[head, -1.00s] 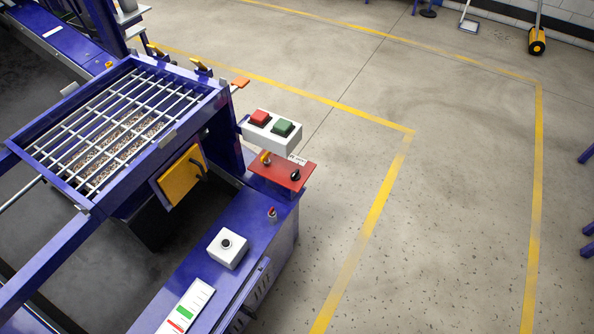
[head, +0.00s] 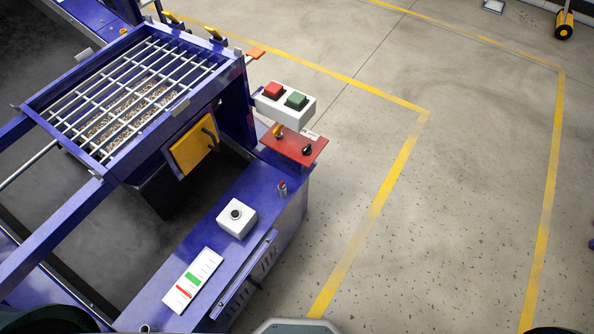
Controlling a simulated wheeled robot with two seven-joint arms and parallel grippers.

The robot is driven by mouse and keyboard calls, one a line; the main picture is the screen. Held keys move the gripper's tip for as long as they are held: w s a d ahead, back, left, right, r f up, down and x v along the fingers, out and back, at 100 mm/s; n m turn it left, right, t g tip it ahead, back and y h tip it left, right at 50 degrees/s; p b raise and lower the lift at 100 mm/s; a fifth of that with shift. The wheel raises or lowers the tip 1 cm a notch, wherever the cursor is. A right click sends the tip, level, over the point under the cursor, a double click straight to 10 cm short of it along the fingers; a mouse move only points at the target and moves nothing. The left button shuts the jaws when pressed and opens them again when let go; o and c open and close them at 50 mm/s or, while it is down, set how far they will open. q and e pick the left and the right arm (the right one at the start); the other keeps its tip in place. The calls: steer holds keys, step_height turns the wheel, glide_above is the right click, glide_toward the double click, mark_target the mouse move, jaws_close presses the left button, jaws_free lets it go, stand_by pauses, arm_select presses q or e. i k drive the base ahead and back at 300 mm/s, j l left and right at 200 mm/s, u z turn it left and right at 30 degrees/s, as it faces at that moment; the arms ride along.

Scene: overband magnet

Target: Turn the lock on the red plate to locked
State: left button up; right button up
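The red plate (head: 294,146) is fixed at the far end of the blue machine body, just below a white box with a red and a green button. On the plate are a black knob (head: 307,150) at its right and a small yellow part (head: 278,131) at its left. I cannot tell which of them is the lock, or its setting, at this size. A small white label (head: 311,134) lies at the plate's back edge. Neither of my grippers is in view.
A small red-topped post (head: 282,187), a white box with a black button (head: 237,217) and a white panel (head: 193,280) stand nearer. Left is a barred hopper (head: 130,98). The floor right of the machine is clear.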

mark_target(307, 150)
steer(key=z, duration=0.2)
steer(key=i+l, duration=0.3)
steer(key=l, duration=0.2)
steer(key=i+l, duration=0.25)
steer(key=l, duration=0.25)
steer(key=i+l+z, duration=0.1)
steer(key=i+l, duration=0.2)
steer(key=l, duration=0.15)
steer(key=i+l+z, duration=0.2)
steer(key=i, duration=0.4)
steer(key=i+l+z, duration=0.25)
steer(key=i, duration=0.4)
steer(key=i+u, duration=0.7)
steer(key=i+l+u, duration=0.15)
steer(key=i+u, duration=0.35)
steer(key=u, duration=0.25)
steer(key=i+l+u, duration=0.1)
steer(key=u, duration=0.3)
steer(key=i+l+u, duration=0.1)
steer(key=u, duration=0.3)
steer(key=i+l+u, duration=0.2)
steer(key=u, duration=0.2)
steer(key=i+l+u, duration=0.1)
steer(key=u, duration=0.3)
steer(key=i+l+u, duration=0.15)
steer(key=u, duration=0.25)
steer(key=i+l+u, duration=0.1)
steer(key=u, duration=0.3)
steer(key=l+u, duration=0.25)
steer(key=u, duration=0.15)
